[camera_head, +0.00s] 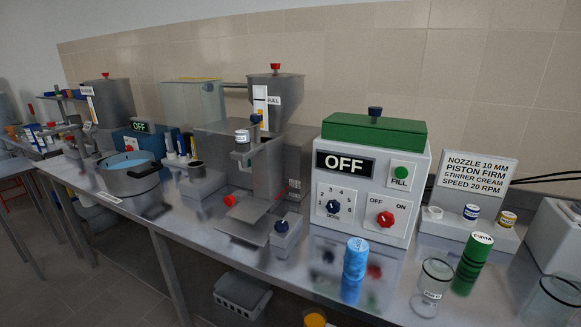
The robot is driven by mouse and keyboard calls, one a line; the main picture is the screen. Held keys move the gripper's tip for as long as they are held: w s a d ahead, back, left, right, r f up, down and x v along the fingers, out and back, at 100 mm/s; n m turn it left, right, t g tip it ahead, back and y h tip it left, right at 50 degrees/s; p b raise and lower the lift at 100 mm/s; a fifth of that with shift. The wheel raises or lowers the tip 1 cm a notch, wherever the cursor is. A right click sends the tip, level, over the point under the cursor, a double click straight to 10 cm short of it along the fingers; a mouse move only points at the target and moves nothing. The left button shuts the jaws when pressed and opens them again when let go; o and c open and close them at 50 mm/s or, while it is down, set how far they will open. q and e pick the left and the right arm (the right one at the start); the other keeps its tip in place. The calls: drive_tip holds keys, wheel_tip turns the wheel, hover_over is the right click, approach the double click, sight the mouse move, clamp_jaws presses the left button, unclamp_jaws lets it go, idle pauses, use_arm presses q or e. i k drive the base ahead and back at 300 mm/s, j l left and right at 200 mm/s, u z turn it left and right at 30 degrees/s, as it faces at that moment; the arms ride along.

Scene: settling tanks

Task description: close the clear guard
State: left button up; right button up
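The guard appears to be the see-through, pale greenish panel (192,103) with a yellow top edge, left of centre at the back of the bench. It stands out to the left of the filling machine (268,140), and a dark rod (236,86) runs between the two near the top. The machine's nozzle area, with a white-and-blue piece (242,136), is uncovered at the front. The panel's lower part is partly hidden behind the machine's parts and bench items. Neither of my grippers is in view.
A control box (370,180) with a green top reads OFF. In front of it stand a blue cylinder (355,258), a green cylinder (472,262) and a clear beaker (432,285). A steel pot (130,172) stands at left. A sign (474,175) stands at right.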

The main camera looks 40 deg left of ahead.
sight(209, 86)
drive_tip(key=u, duration=1.7)
drive_tip(key=j+z, duration=0.25)
drive_tip(key=z, duration=0.15)
drive_tip(key=j+z, duration=0.3)
drive_tip(key=z, duration=0.15)
drive_tip(key=j+z, duration=0.25)
drive_tip(key=z, duration=0.15)
